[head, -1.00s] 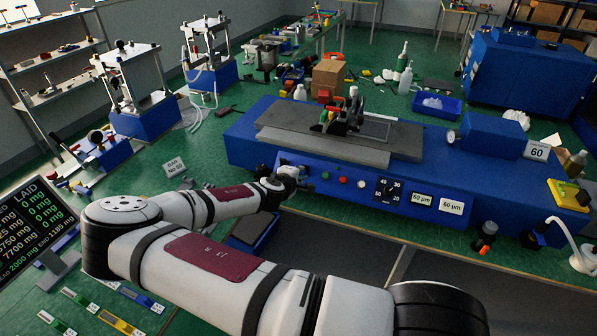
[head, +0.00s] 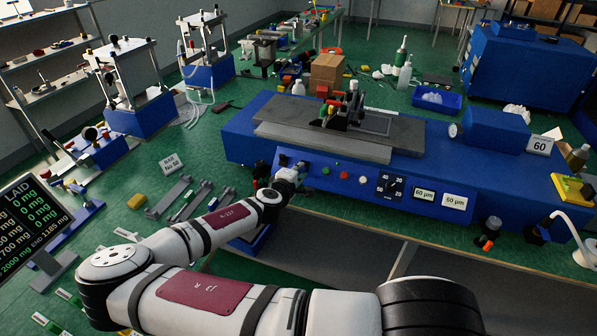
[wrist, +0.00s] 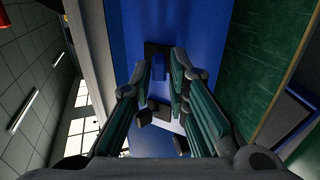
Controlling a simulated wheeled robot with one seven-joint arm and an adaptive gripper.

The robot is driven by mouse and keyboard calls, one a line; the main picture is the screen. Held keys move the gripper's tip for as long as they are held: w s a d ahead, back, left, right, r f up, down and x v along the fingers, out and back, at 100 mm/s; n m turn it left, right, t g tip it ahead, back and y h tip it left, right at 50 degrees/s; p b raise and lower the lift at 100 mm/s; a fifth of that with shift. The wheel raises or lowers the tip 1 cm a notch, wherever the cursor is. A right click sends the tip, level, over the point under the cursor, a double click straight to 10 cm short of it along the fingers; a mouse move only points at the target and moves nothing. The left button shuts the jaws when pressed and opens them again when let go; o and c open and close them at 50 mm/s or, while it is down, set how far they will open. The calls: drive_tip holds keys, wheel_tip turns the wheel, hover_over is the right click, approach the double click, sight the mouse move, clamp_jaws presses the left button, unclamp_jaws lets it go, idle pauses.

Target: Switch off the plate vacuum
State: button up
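The blue coating machine (head: 240,135) stands on the green bench with a grey plate (head: 400,135) on top. Its front panel carries a dark switch (head: 283,160) at the left end, then a green button, red button, pale button and dial. My gripper (head: 291,179) is at the left end of this panel, its fingers mostly hidden by the wrist. In the wrist view my gripper (wrist: 160,75) is open, with a blue switch lever (wrist: 158,66) on a black plate ahead between the fingertips. I cannot tell whether a fingertip touches it, nor read a switch label.
A dark bottle-like item (head: 491,230) and a white curved tube (head: 570,230) stand at the bench's right front. Metal tools (head: 185,200) lie left of my arm. A display (head: 30,215) stands at the left edge. Two presses stand behind at the left.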

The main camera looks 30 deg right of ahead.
drive_tip(key=shift+o, duration=0.5)
drive_tip(key=v, duration=1.2)
